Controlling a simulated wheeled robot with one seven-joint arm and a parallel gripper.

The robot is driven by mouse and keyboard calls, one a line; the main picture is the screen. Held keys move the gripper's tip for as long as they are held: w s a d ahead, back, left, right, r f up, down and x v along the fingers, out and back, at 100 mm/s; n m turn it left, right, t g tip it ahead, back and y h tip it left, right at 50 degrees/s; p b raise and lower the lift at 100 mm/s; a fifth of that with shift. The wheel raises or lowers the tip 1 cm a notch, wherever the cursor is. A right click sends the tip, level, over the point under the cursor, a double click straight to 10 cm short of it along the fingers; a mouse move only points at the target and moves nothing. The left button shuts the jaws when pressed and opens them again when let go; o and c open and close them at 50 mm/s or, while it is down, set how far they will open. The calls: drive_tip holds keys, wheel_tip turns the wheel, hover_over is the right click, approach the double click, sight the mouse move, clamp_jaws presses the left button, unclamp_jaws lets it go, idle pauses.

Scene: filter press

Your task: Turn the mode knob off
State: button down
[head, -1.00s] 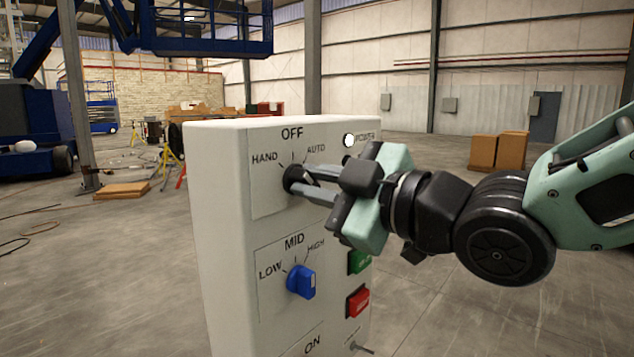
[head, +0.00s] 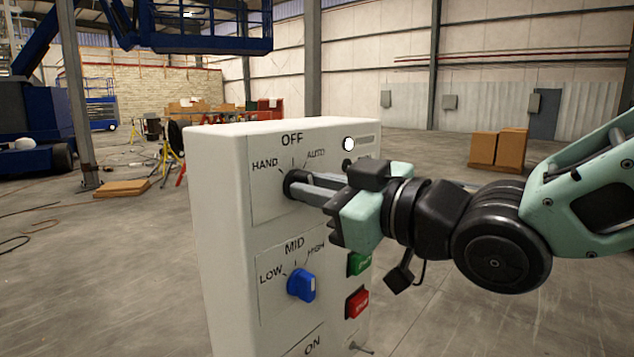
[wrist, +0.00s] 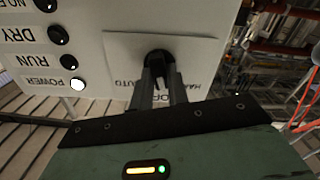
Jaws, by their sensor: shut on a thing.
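The mode knob (head: 289,183) is black and sits on the white control box's upper plate, under the labels HAND, OFF and AUTO. My gripper (head: 299,186) reaches it from the right, with its two grey fingers shut on the knob. In the wrist view the fingers of my gripper (wrist: 160,72) lie on either side of the dark knob (wrist: 156,55) at the plate. The fingers cover much of the knob, so I cannot tell which label its pointer faces.
A blue knob (head: 301,284) marked LOW, MID, HIGH is below. Green (head: 359,263) and red (head: 357,303) buttons are on the box's right side, under my gripper. The POWER lamp (head: 348,144) is white. Open floor surrounds the white box (head: 215,240).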

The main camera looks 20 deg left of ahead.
drive_tip(key=shift+m+p, duration=0.5)
drive_tip(key=shift+m, duration=1)
drive_tip(key=c, duration=1.4)
unclamp_jaws()
drive_tip(key=shift+o, duration=0.2)
drive_tip(key=b+v, duration=0.2)
drive_tip(key=v, duration=1.5)
drive_tip(key=shift+d, duration=0.25)
drive_tip(key=shift+s+f, duration=0.1)
